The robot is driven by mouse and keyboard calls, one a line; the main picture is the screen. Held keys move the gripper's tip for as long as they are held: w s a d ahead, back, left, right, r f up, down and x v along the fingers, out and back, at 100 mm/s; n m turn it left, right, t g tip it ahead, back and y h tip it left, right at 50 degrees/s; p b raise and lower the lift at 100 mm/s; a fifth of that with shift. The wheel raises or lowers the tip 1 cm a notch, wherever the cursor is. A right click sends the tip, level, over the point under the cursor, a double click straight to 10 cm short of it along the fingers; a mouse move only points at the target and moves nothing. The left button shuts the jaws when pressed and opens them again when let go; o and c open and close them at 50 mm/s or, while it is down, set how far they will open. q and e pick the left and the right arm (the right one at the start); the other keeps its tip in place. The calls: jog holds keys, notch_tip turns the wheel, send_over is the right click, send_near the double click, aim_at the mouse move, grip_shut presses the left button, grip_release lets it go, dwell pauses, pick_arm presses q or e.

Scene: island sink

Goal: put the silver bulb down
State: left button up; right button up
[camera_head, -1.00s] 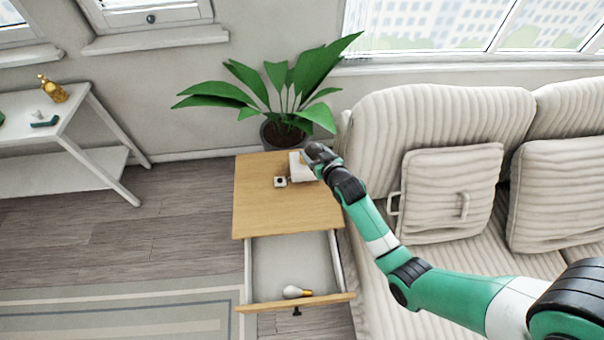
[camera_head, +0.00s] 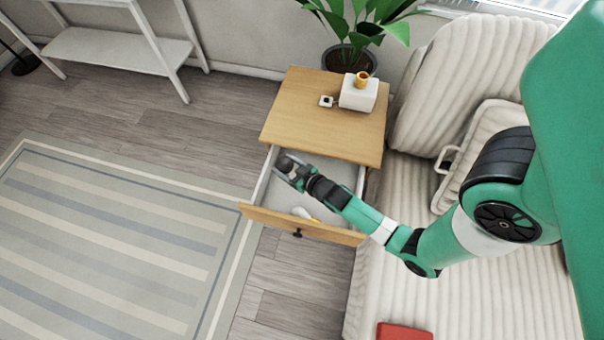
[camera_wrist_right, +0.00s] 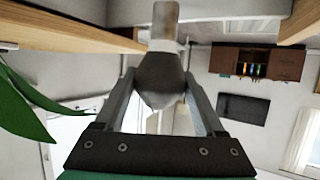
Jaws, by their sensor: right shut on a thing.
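My right gripper (camera_head: 287,172) is over the open drawer (camera_head: 335,232) of the wooden side table in the head view. It is shut on the silver bulb (camera_head: 285,163), which looks like a dark grey round shape there. In the right wrist view the silver bulb (camera_wrist_right: 161,78) sits between the two fingers, its pale metal base pointing away from the palm. I cannot tell whether the bulb touches the drawer floor. A white bulb (camera_head: 302,213) with a yellow base lies near the drawer's front, partly hidden by my arm. My left gripper is out of view.
A potted plant (camera_head: 350,56) is behind, the sofa (camera_head: 440,130) at right. A red object (camera_head: 404,332) lies at the sofa's front.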

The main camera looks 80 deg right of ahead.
jog(key=shift+f, duration=0.65)
jog(key=shift+d+r, duration=0.1)
notch_tip(320, 180, down, 7)
jog(key=b, duration=0.5)
jog(key=shift+r+b, duration=0.1)
jog(key=shift+b, duration=0.25)
notch_tip(320, 180, down, 4)
jog(key=b, duration=0.3)
jog(key=shift+r, duration=0.45)
jog(key=o, duration=1.3)
jog(key=shift+f, duration=0.15)
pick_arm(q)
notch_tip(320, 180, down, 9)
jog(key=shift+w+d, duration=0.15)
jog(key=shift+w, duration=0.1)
